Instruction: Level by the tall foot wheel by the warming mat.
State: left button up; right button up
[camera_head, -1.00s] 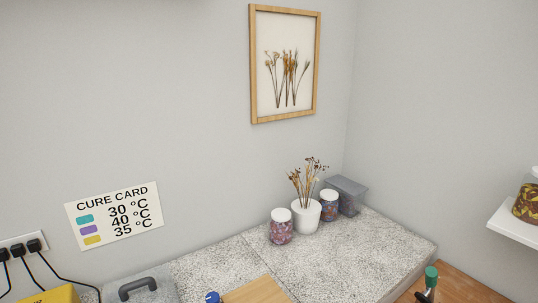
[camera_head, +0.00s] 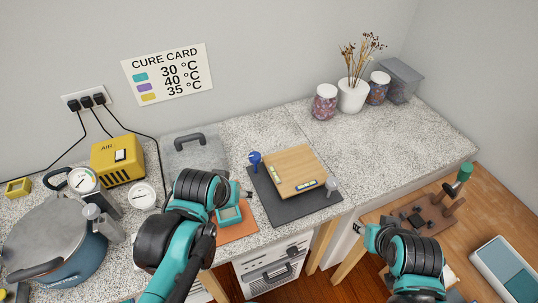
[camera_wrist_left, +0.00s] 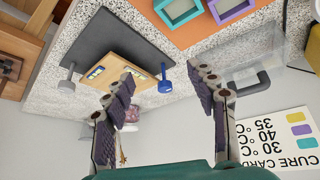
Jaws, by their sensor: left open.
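An orange mat (camera_head: 240,232) lies left and nearer. My left gripper (camera_head: 246,194) is left of the board. In the wrist view it is open and empty (camera_wrist_left: 166,92), the blue wheel (camera_wrist_left: 165,82) showing between its fingers. My right gripper (camera_head: 358,228) is right of the dark mat, its jaws unclear.
A teal frame (camera_head: 230,215) is on the orange mat. Jars and a plant pot (camera_head: 351,96) stand at the back. The speckled counter (camera_head: 400,150) is clear at right.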

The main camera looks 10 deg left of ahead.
pick_arm(q)
jog(key=w+r+n+g+p, duration=0.1)
jog(key=w+r+n+p, duration=0.1)
jog(key=w+r+p, duration=0.3)
jog(key=n+g+p, duration=0.5)
jog(key=n+p, duration=0.1)
jog(key=p, duration=0.2)
send_over(255, 155)
notch_tip(255, 155, down, 6)
jog(key=shift+r, duration=0.1)
jog(key=shift+f, duration=0.35)
notch_tip(255, 155, down, 8)
jog(key=shift+r+b, duration=0.15)
jog(key=shift+b, duration=0.35)
jog(key=c, duration=1.2)
